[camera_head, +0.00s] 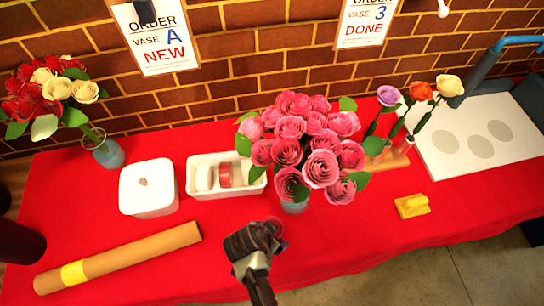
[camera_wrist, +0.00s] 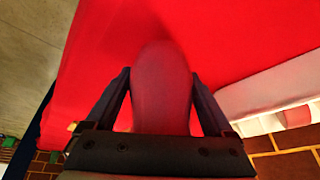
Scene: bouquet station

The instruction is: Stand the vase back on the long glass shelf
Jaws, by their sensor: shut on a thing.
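My gripper (camera_head: 262,232) is over the front middle of the red-covered table, in front of the pink bouquet. In the wrist view my gripper (camera_wrist: 160,95) has a finger on each side of a smooth, rounded, see-through vase (camera_wrist: 162,85) and is shut on it. The red cloth shows through the vase. In the head view only a small glassy part of the vase (camera_head: 277,226) shows beside the fingers. I cannot tell whether it touches the table. I cannot make out a long glass shelf in either view.
Pink roses (camera_head: 305,145) stand close behind my gripper. A white bin (camera_head: 230,188) with rolls, a white box (camera_head: 148,188) and a cardboard tube (camera_head: 120,257) are to the left. A yellow block (camera_head: 411,206) and single flowers in a wooden stand (camera_head: 388,160) are to the right.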

